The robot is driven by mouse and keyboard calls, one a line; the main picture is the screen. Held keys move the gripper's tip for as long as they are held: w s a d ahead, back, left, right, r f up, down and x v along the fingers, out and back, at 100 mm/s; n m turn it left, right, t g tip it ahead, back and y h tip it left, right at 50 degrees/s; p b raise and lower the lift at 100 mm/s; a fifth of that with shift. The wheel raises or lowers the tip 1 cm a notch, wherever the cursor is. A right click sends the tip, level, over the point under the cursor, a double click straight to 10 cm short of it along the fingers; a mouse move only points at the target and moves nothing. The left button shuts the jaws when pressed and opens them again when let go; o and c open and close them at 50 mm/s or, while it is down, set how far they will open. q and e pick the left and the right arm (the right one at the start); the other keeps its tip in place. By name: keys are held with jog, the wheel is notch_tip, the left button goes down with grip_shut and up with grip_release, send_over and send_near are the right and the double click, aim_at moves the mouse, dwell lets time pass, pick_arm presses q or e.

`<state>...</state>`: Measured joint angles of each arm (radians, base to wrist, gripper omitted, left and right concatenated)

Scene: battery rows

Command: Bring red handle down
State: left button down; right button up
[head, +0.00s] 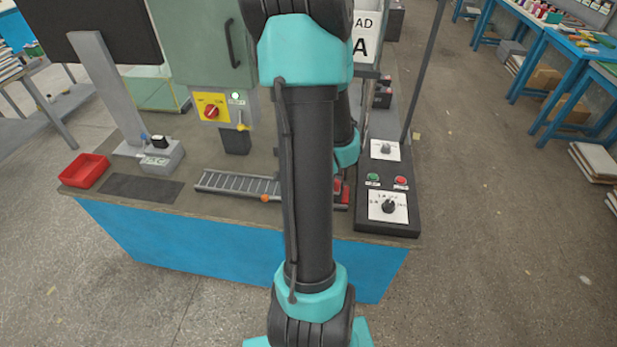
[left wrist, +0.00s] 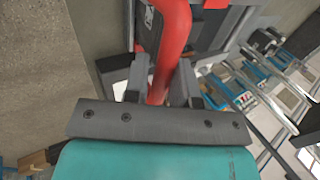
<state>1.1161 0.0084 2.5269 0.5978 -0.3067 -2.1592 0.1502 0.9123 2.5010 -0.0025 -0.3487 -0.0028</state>
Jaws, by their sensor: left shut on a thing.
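The red handle (left wrist: 172,45) is a thick, smooth curved bar in the left wrist view. It comes down from the top edge and runs between the two fingers of my left gripper (left wrist: 162,84), which are shut on it. In the head view my arm stands upright across the middle and hides the handle and the gripper. A small red part (head: 338,190) shows just right of the arm, low on the bench; I cannot tell what it belongs to. My right gripper is not in view.
The bench (head: 150,200) carries a red tray (head: 84,171), a roller track (head: 238,184), a yellow switch plate (head: 212,107) and a black control box (head: 388,228) with buttons and a knob. Open floor lies to the right.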

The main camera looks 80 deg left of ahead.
pick_arm(q)
jog(key=shift+s+d+f+h, duration=0.3)
jog(key=shift+d+f, duration=0.25)
jog(key=shift+d, duration=0.15)
jog(key=c, duration=1)
grip_release()
jog(key=shift+c, duration=0.2)
jog(key=shift+a+r, duration=0.1)
jog(key=shift+r, duration=0.05)
